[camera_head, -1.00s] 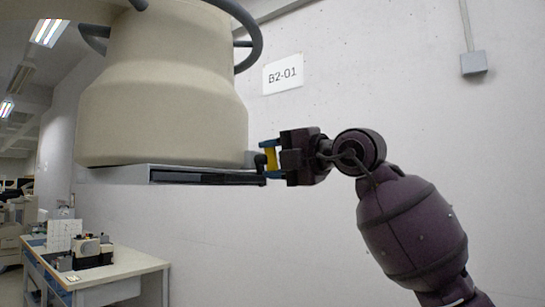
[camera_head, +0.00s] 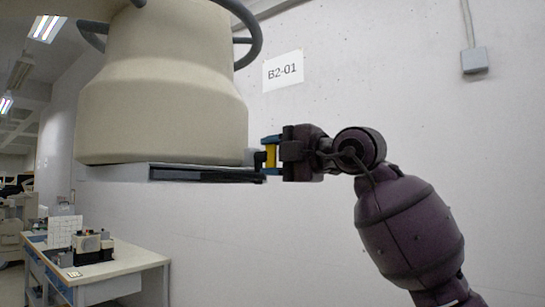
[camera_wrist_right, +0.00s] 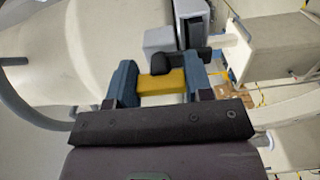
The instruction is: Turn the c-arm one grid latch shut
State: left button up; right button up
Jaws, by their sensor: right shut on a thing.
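The c-arm's large cream housing (camera_head: 160,110) fills the upper left of the head view. A flat grey and black grid holder (camera_head: 205,174) sits under it. The grid latch, with a yellow grip piece (camera_head: 271,156), is at the right end of the holder. My right gripper (camera_head: 267,155) has its blue fingers closed around the yellow piece, one above and one below. In the right wrist view the yellow piece (camera_wrist_right: 162,84) lies between the two fingers (camera_wrist_right: 158,78), beside a black part and a grey block. My left gripper is out of view.
A bench (camera_head: 125,265) with a small machine (camera_head: 92,246) stands at the lower left. A pale wall with a B2-01 sign (camera_head: 283,71) is behind the arm. The space below the housing is open.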

jog(key=o, duration=0.8)
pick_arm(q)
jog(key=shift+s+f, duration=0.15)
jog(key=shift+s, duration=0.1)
pick_arm(e)
jog(key=shift+o, duration=0.6)
jog(key=shift+d, duration=0.1)
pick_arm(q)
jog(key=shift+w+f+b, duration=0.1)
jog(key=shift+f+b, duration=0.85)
pick_arm(e)
jog(key=v, duration=1)
jog(key=shift+s+d, duration=0.25)
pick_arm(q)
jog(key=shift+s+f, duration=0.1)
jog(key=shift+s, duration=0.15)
